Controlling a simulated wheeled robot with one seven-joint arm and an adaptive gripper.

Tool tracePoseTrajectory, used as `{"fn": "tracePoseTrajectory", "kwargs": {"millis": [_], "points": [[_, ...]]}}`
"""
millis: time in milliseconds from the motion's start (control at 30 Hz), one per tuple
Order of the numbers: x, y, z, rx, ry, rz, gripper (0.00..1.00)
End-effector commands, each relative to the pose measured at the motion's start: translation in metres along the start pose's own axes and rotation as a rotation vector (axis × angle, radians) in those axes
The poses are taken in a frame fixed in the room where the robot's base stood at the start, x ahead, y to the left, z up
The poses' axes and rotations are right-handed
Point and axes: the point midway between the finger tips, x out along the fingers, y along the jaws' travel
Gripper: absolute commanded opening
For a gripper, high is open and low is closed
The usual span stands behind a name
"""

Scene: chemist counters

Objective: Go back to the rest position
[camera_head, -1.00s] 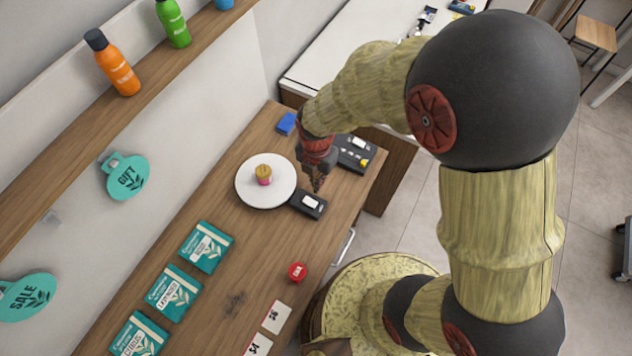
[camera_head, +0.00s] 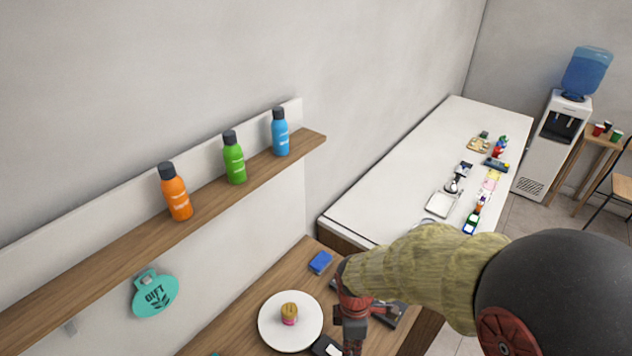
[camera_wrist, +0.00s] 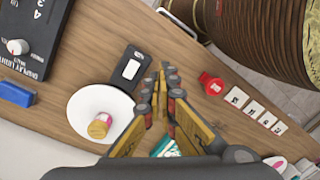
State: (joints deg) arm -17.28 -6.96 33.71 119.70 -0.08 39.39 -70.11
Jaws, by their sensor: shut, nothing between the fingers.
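My gripper (camera_head: 352,325) is at the lower middle of the head view, above the wooden counter and right of the white plate (camera_head: 268,336). Its fingertips run out of the bottom of that view. In the wrist view my gripper (camera_wrist: 161,78) has its fingers together with nothing between them. It hangs above the counter, apart from everything on it. My arm reaches in from the lower right of the head view.
A blue block (camera_head: 320,262) lies at the counter's far end. A shelf (camera_head: 208,205) with bottles runs along the wall.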

Motion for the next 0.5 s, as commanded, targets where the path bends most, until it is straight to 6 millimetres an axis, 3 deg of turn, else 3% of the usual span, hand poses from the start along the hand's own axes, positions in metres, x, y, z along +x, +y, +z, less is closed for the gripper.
{"fn": "tracePoseTrajectory", "kwargs": {"millis": [267,500], "points": [[-0.044,-0.021,0.026,0.702,0.052,0.060,0.00],[-0.082,-0.049,0.065,1.304,0.230,0.180,0.00]]}}
